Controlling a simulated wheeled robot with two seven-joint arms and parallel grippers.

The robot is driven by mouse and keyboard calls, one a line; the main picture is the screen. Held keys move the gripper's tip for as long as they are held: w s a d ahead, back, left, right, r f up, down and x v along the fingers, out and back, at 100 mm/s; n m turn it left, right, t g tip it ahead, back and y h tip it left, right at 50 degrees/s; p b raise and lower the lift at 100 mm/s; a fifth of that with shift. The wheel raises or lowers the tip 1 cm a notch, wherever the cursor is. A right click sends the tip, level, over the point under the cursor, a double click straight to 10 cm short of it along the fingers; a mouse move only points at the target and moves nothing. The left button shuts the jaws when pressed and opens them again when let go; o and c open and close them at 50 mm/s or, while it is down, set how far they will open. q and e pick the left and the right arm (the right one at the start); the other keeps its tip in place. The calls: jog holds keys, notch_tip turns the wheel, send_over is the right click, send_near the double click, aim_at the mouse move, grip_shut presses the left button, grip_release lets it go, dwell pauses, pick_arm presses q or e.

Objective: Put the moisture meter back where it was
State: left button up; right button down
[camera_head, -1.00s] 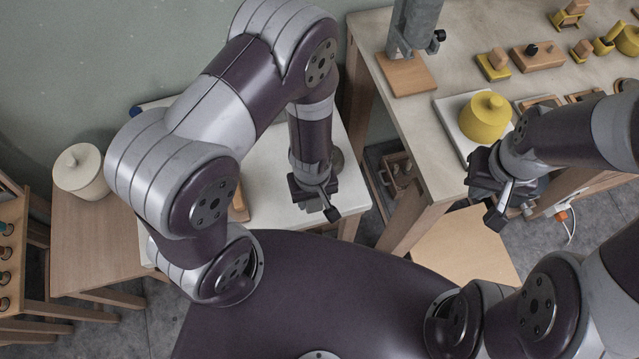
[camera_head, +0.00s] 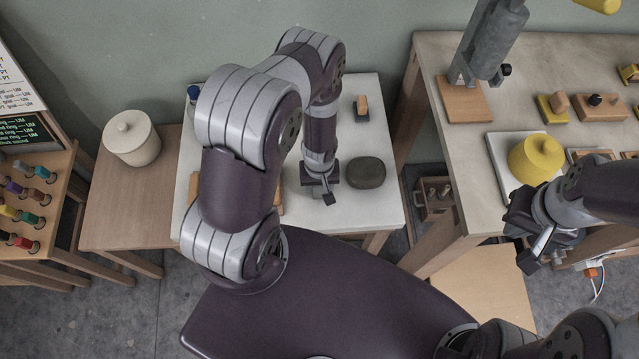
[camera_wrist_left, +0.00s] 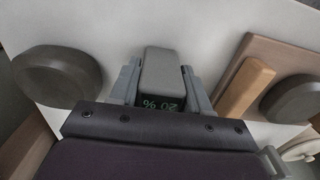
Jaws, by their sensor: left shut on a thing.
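The moisture meter (camera_wrist_left: 163,75) is a small grey block with a dark display showing green "20 %" in the left wrist view. My left gripper (camera_wrist_left: 163,85) is shut on it, with a finger on each side. In the head view my left gripper (camera_head: 322,190) is over the white table (camera_head: 385,205), left of a dark round lump (camera_head: 366,172). The meter is not distinguishable in the head view, and I cannot tell its height over the table. My right gripper (camera_head: 530,232) is near the front edge of the workbench; its jaw state is unclear.
A small dark block with a wooden top (camera_head: 361,106) stands at the back of the white table. The left wrist view shows a wooden bar (camera_wrist_left: 246,86) on a board. A cream lidded jar (camera_head: 132,138) stands on the left wooden table. A yellow pot (camera_head: 537,158) stands on the workbench (camera_head: 450,140).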

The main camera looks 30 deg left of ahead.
pick_arm(q)
jog(key=shift+f, duration=0.1)
jog(key=o, duration=1.1)
